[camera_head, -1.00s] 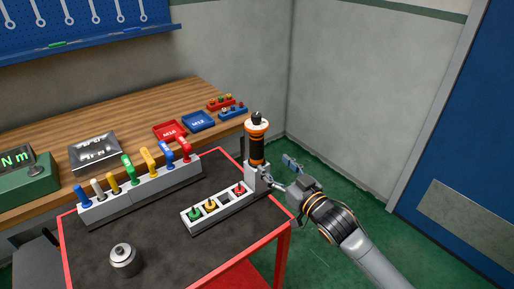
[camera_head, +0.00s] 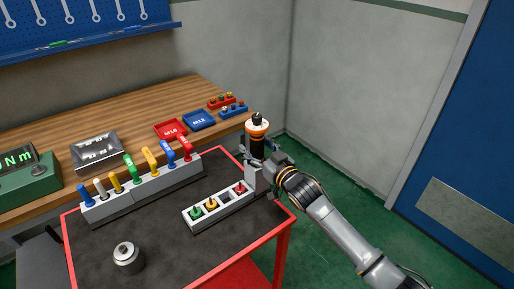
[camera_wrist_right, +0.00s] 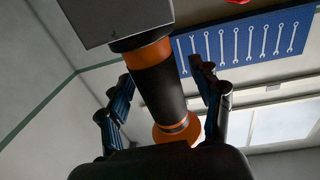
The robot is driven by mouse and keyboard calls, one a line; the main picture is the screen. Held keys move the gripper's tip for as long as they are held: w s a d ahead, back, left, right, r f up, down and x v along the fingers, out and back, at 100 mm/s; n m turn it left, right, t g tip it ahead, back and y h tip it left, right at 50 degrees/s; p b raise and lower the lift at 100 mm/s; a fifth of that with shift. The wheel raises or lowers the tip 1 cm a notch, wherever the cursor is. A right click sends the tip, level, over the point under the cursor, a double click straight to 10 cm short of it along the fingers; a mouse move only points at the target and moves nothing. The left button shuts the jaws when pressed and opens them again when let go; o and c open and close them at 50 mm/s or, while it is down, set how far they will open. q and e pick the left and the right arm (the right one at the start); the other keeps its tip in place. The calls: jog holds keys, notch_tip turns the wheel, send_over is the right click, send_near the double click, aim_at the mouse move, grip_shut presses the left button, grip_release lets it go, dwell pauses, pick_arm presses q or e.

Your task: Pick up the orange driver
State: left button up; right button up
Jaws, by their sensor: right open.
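The orange driver (camera_head: 257,130) is black with orange bands and stands upright in a grey holder (camera_head: 251,176) at the right back corner of the red-edged cart. My right gripper (camera_head: 256,159) is at the driver's lower body, reaching in from the right. In the right wrist view the driver (camera_wrist_right: 160,92) lies between the two open fingers of my right gripper (camera_wrist_right: 163,92), with a visible gap on each side. The grey block of the holder (camera_wrist_right: 110,18) shows at the top there. My left gripper is not in view.
A socket rack (camera_head: 220,212) with coloured pieces stands left of the holder. A longer rack (camera_head: 145,189) holds several coloured-handled tools. A metal cylinder (camera_head: 127,258) stands at the cart's front left. The wooden bench (camera_head: 150,117) carries red and blue trays.

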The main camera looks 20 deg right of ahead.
grip_shut()
jog(key=shift+w+r, duration=0.1)
jog(key=shift+r, duration=0.05)
jog(key=shift+r, duration=0.1)
jog(key=shift+r, duration=0.55)
notch_tip(320, 180, up, 17)
jog(key=shift+f+b, duration=0.1)
jog(key=shift+b, duration=0.45)
